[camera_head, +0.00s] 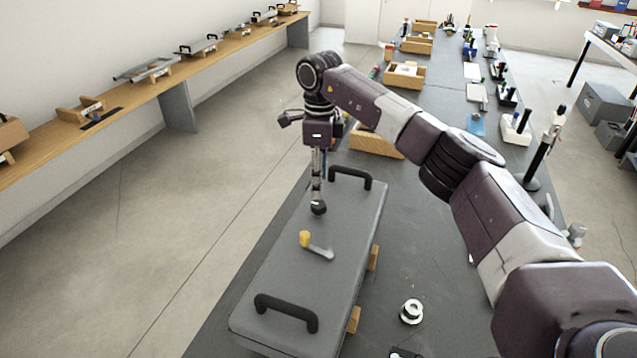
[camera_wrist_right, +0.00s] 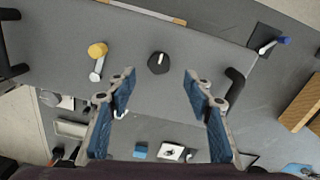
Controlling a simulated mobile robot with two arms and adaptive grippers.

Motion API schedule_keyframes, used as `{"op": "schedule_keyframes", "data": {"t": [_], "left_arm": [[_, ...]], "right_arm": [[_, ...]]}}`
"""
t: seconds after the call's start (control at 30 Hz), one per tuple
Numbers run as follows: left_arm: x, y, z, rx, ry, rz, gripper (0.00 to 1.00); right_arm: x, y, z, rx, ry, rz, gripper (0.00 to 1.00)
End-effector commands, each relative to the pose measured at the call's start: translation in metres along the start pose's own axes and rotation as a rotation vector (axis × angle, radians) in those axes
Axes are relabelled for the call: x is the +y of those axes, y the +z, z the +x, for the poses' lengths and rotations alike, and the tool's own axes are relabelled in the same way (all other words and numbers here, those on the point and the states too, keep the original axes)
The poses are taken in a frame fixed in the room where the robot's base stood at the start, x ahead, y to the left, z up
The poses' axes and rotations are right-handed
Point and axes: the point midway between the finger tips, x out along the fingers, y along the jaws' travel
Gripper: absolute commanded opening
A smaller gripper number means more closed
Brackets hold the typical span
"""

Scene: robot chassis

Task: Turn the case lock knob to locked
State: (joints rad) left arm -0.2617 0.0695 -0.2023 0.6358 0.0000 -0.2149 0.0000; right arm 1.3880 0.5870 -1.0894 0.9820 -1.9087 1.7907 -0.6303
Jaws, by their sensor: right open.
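A grey case (camera_head: 280,283) lies on the dark bench and fills the upper middle of the right wrist view (camera_wrist_right: 200,25). A round black knob (camera_head: 318,208) with a small light mark stands on its top; it also shows in the right wrist view (camera_wrist_right: 158,63). A lever with a yellow end (camera_head: 305,239) is beside it, also in the right wrist view (camera_wrist_right: 97,50). My right gripper (camera_head: 318,190) points down above the black knob. Its blue-padded fingers (camera_wrist_right: 160,80) are open and empty, and the knob appears just beyond the gap between their tips. My left gripper is not in view.
Two black handles (camera_head: 287,312) (camera_head: 351,176) stick up at the case's ends. A white-and-black ring-shaped part (camera_head: 411,311) lies right of the case. A wooden tray (camera_head: 376,141) stands behind it. My right arm crosses above the bench. The floor at left is clear.

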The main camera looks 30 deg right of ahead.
Motion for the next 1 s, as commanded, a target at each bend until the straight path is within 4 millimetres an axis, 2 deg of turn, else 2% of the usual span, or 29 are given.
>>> {"op": "schedule_keyframes", "data": {"t": [0.17, 0.3, 0.4, 0.57, 0.8, 1.0], "left_arm": [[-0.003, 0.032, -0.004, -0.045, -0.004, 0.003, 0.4], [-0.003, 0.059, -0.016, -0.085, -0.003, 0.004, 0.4], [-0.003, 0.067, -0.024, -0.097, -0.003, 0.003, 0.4], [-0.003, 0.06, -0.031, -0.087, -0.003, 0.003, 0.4], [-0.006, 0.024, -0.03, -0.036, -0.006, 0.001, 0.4], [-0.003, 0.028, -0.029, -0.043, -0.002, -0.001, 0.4]], "right_arm": [[0.0, -0.002, 0.007, 0.008, -0.003, -0.003, 0.47], [0.001, -0.003, 0.026, 0.009, 0.001, -0.002, 0.47], [0.0, -0.002, 0.043, 0.009, 0.0, -0.002, 0.47], [0.0, -0.002, 0.065, 0.007, -0.001, -0.001, 0.47], [-0.001, -0.002, 0.078, 0.006, -0.004, -0.002, 0.47], [-0.001, -0.002, 0.078, 0.006, -0.004, -0.002, 0.45]]}}
